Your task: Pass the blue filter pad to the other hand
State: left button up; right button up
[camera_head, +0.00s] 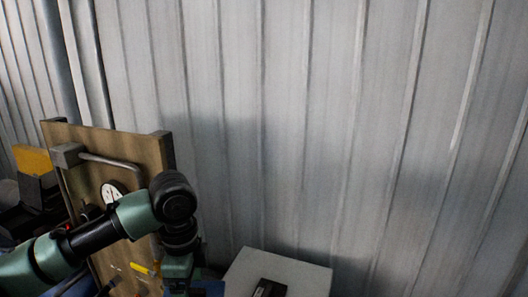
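My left arm comes in from the left, green and black, and bends down at a black joint. Its wrist end, by my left gripper (178,284), reaches the bottom edge of the picture, and the fingertips are cut off there. A small blue patch (208,288) shows right beside it at the bottom edge. It may be the blue filter pad, but too little shows to be sure, and I cannot tell whether the gripper holds it. My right gripper is not in view.
A brown board (150,152) with a grey handle stands behind my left arm. A pale grey box-like surface (305,275) is at bottom centre, with a dark item (268,289) on or before it. A yellow-topped dark object (33,160) is at far left. A corrugated metal wall (330,120) closes the back.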

pick_arm(q)
jog(key=s+a+r+n, duration=0.1)
jog(key=s+a+n, duration=0.2)
jog(key=s+n, duration=0.5)
jog(key=n, duration=0.9)
jog(key=shift+s+r+n+p, duration=0.2)
jog(key=shift+r+n+p, duration=0.1)
jog(key=shift+p, duration=0.05)
